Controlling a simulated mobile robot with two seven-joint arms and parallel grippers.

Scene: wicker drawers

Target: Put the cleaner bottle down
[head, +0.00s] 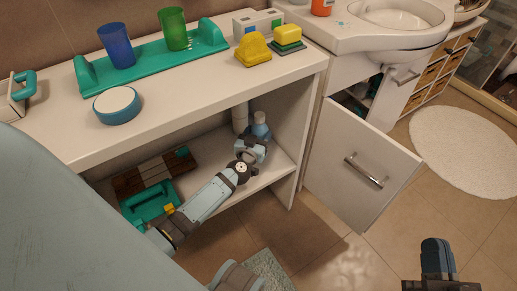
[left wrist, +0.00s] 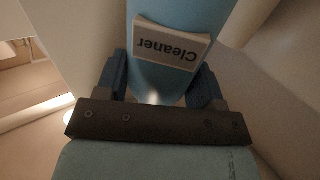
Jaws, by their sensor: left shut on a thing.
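The cleaner bottle (left wrist: 168,72) is light blue with a white "Cleaner" label that reads upside down in the left wrist view. In the head view the bottle (head: 261,128) shows its pale cap and shoulder inside the open shelf under the white counter. My left gripper (head: 252,146) reaches into this shelf and is shut on the bottle; its blue fingers (left wrist: 160,82) lie on both sides of it. Whether the bottle's base touches the shelf board is hidden. My right gripper (head: 437,255) is at the lower right, away from the shelf; its finger gap is not clear.
A teal basket (head: 148,205) and a brown box (head: 150,175) lie to the left. A white pipe (head: 240,117) stands behind the gripper. An open cabinet door (head: 340,165) is on the right.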

